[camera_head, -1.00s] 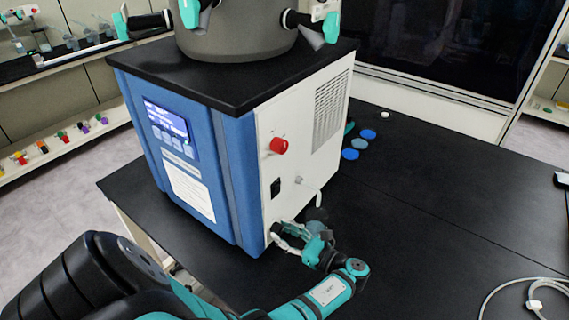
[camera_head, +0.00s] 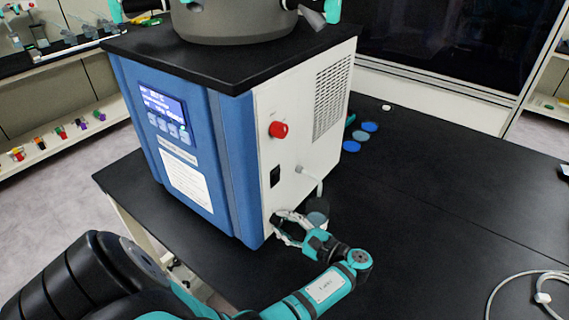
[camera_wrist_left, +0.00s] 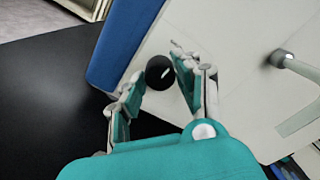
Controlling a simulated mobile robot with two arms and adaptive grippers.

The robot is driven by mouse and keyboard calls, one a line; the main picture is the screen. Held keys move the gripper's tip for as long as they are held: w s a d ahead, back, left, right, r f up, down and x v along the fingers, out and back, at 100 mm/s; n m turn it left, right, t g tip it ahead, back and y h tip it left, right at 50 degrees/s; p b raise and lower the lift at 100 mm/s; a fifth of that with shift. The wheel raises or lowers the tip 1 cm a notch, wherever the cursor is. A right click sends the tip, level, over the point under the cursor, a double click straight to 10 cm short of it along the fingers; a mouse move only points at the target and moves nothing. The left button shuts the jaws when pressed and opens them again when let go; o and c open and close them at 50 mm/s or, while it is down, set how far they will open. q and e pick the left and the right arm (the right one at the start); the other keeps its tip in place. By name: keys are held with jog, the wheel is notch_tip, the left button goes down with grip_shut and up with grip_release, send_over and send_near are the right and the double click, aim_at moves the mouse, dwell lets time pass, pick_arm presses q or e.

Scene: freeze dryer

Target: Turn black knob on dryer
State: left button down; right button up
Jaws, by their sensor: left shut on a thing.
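The freeze dryer (camera_head: 244,150) is a blue and white box on the black bench. Its black knob (camera_wrist_left: 160,72) is low on the white side panel, near the blue edge, in the left wrist view. My left gripper (camera_wrist_left: 160,66) has one finger on each side of the knob and is shut on it. My right gripper is not in view.
A red knob (camera_head: 278,129) and a black socket or switch (camera_head: 275,177) are higher on the panel. A pale hose fitting (camera_head: 312,181) sticks out beside the gripper. Blue discs (camera_head: 361,135) lie behind. A white cable (camera_head: 541,297) lies right; the bench between is clear.

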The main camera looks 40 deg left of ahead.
pick_arm(q)
jog(key=shift+n, duration=0.5)
jog(key=shift+r, duration=0.1)
jog(key=c, duration=0.9)
grip_release()
jog(key=shift+a, duration=0.1)
jog(key=shift+c, duration=0.2)
jog(key=shift+d, duration=0.3)
jog(key=d, duration=0.7)
jog(key=shift+w, duration=0.45)
